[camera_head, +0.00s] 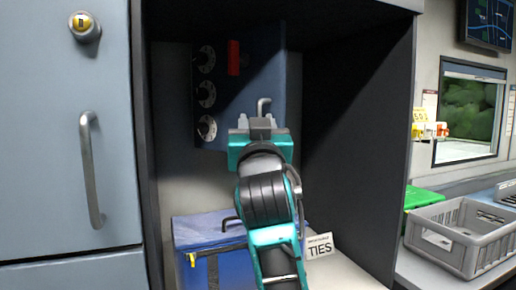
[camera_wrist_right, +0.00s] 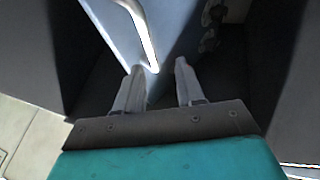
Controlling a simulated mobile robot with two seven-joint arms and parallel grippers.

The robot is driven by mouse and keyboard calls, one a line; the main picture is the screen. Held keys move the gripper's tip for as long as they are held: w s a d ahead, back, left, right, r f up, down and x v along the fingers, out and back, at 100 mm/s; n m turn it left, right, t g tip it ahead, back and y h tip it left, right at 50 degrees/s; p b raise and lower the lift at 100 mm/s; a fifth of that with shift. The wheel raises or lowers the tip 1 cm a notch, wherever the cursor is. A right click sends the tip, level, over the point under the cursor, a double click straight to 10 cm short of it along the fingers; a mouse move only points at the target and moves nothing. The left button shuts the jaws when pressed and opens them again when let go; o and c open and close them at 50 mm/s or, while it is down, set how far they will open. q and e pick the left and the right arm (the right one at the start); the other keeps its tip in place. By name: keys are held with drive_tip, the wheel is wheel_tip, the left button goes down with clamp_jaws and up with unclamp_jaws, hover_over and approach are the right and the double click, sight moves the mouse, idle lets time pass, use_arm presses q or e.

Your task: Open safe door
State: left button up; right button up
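The safe (camera_head: 230,115) is a dark blue-grey box inside a dark cabinet recess in the head view. Its face has several round dials (camera_head: 206,94) on the left, a red block (camera_head: 233,57) near the top and a silver handle (camera_head: 264,103) at the right. I cannot tell whether the door is ajar. My right gripper (camera_head: 261,122) is in front of the handle and hides its lower part. In the right wrist view the gripper (camera_wrist_right: 158,72) is open, and the bent end of the handle (camera_wrist_right: 150,48) is at the gap between the fingertips, not clamped. My left gripper is out of view.
A blue bag (camera_head: 190,233) and a "TIES" sign (camera_head: 319,246) are below the safe. Dark recess walls (camera_head: 365,130) bound the right side. A closed cabinet door with a handle (camera_head: 91,170) is on the left. A grey crate (camera_head: 450,238) stands outside at right.

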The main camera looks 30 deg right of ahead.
drive_tip(key=b+v, duration=0.1)
drive_tip(key=v, duration=0.8)
